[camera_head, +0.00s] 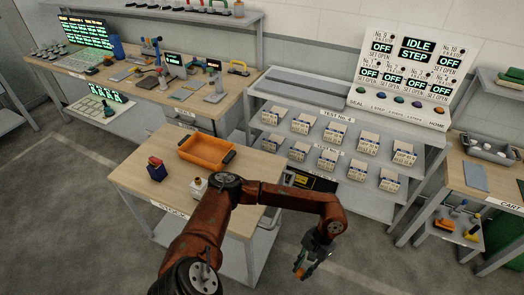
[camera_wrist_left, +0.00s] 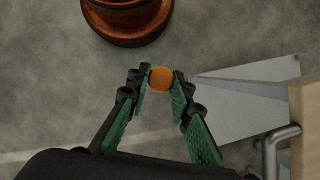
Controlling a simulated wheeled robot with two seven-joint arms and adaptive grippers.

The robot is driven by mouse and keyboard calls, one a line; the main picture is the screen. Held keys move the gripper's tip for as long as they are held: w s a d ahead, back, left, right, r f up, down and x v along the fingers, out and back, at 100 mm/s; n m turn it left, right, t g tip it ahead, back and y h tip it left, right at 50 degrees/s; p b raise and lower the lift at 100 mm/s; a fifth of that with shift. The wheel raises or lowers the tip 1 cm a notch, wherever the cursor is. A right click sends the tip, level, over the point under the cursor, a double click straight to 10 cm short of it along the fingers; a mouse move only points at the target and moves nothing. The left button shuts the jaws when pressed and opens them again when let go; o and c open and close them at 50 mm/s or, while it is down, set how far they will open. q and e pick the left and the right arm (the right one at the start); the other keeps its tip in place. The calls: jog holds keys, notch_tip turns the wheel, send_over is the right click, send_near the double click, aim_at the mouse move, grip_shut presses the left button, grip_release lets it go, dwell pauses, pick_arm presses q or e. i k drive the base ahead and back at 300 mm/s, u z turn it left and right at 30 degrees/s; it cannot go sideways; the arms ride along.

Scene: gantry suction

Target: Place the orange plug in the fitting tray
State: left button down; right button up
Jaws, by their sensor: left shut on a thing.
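The orange plug (camera_wrist_left: 160,79) shows as a round orange end between the green-lined fingers of my left gripper (camera_wrist_left: 159,88) in the wrist view. My left gripper is shut on it. In the head view, my left gripper (camera_head: 309,263) points down over the floor, to the right of the STOCK table, with the orange plug (camera_head: 299,273) at its tips. An orange tray (camera_head: 207,165) with dark handles lies on the STOCK table. A grey tray (camera_head: 489,156) stands on the CART at the right; I cannot tell which is the fitting tray. My right gripper is not in view.
On the STOCK table (camera_head: 135,180) are a dark blue holder (camera_head: 157,173) and a small white bottle (camera_head: 198,187). Behind stand a shelf rack (camera_head: 275,100) with several small boxes and a control panel (camera_head: 398,108). Grey floor around my gripper is clear.

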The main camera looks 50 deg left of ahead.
aim_at(218, 158)
jog(key=z, duration=0.35)
jog(key=i, duration=2.25)
jog(key=u, duration=3)
